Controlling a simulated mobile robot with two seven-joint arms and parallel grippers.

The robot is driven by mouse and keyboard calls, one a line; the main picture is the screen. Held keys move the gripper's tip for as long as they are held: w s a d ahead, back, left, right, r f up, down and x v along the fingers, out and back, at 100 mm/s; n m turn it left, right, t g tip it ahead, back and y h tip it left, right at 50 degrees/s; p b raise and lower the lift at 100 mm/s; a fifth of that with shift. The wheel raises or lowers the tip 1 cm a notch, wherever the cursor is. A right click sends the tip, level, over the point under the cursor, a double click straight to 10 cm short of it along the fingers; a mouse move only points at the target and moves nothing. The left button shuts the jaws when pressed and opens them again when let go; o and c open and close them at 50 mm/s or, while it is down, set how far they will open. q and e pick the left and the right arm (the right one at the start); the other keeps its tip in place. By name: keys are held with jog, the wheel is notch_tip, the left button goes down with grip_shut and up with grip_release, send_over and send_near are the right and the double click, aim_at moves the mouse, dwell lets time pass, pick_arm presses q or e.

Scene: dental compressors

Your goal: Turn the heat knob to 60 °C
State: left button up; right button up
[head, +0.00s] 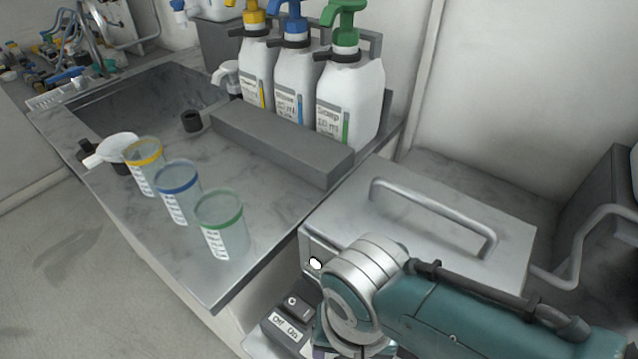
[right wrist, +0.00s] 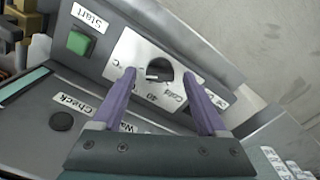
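The heat knob (right wrist: 160,69) is a round black knob on a light dial plate on a grey control panel in the right wrist view. A whitish mark shows on its left side. The plate reads "Cold", "40" and "°C"; a 60 mark cannot be made out. My right gripper (right wrist: 158,73) is open, its two purple fingers apart on either side of the knob in that view. Whether they touch it cannot be told. In the head view my right arm covers the panel area beside the metal-lidded unit (head: 440,212). My left gripper is not in view.
A green button (right wrist: 79,43) labelled "Start" and a black button (right wrist: 62,121) near "Check" lie on the panel. In the head view, pump bottles (head: 350,95) stand behind a grey block (head: 280,145); measuring cups (head: 222,225) stand on the counter (head: 120,205) left of the unit.

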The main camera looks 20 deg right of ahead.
notch_tip(320, 180, up, 10)
jog(key=p, duration=0.5)
jog(key=shift+s, duration=0.1)
dwell(0.4)
